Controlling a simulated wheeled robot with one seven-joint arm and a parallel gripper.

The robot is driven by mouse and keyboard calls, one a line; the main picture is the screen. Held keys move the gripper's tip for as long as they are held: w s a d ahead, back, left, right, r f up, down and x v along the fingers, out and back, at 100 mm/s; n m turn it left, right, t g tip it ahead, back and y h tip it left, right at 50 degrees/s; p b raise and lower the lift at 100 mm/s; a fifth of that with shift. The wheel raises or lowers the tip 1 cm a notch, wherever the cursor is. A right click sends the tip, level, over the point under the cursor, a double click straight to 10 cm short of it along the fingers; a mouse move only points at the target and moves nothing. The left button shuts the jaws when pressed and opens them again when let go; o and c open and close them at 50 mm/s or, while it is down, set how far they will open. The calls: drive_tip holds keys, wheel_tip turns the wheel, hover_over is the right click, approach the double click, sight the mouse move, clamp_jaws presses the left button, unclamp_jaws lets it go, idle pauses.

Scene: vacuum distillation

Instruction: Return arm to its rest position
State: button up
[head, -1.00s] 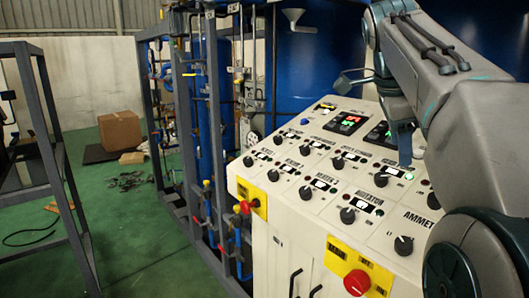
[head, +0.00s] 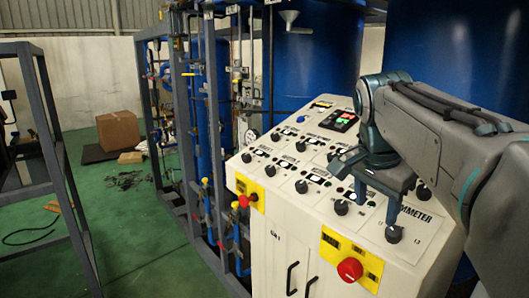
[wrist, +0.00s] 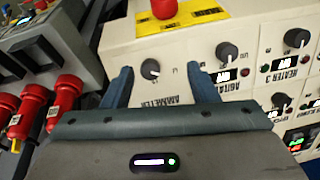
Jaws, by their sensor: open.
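My gripper (head: 376,204) is open and empty over the front right part of the cream control panel (head: 262,225). Its two blue-grey fingers point down towards the knobs near the AMMETER label. In the wrist view my gripper (wrist: 160,70) shows its fingers spread apart, with a black knob (wrist: 150,68) in view between them and nothing held. I cannot tell the exact gap between fingertips and panel. My arm comes in from the right and hides the panel's right side.
A red emergency button (head: 350,269) on a yellow plate is on the panel's front. Another red knob (head: 244,201) is at its left edge. Blue tanks (head: 313,75) stand behind. Red-capped connectors (wrist: 68,92) show in the wrist view. The green floor (head: 120,225) at left is mostly clear.

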drive_tip(key=s+a+f+n+y, duration=0.1)
drive_tip(key=s+a+f+n, duration=0.1)
drive_tip(key=s+f+n, duration=0.4)
drive_tip(key=s+a+f+n+y, duration=0.1)
drive_tip(key=s+a+f+n, duration=0.2)
drive_tip(key=f, duration=1.1)
drive_tip(key=s+n, duration=0.2)
drive_tip(key=s, duration=0.2)
drive_tip(key=shift+a+f+n, duration=0.25)
drive_tip(key=shift+f+n, duration=0.15)
idle(0.7)
